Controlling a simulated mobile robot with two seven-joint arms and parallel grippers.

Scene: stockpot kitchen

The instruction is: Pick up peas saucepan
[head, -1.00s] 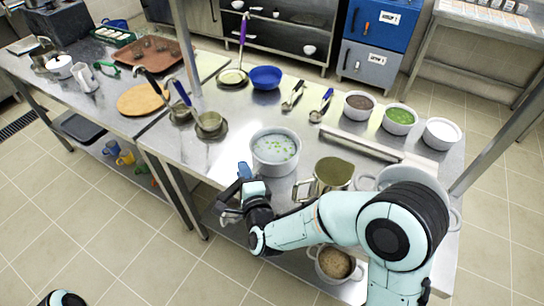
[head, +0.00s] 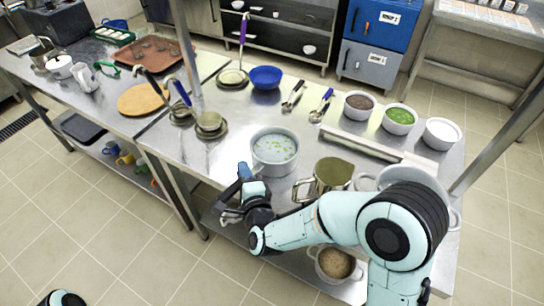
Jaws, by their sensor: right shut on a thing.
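The peas saucepan (head: 275,160) is a steel pan of pale liquid with green bits floating in it. It is upright at the front edge of the steel table, in the middle of the head view. Its blue handle (head: 244,170) sticks out to the front left, past the table edge. My right gripper (head: 241,186) is at this handle and shut on it; the fingers partly hide it. Whether the pan's base is clear of the tabletop cannot be told. My left gripper is out of view.
A steel jug (head: 333,172) stands close right of the saucepan, with a large pot (head: 412,180) beyond, partly behind my arm. Bowls (head: 399,118) line the right back. A pot (head: 335,264) is on the lower shelf.

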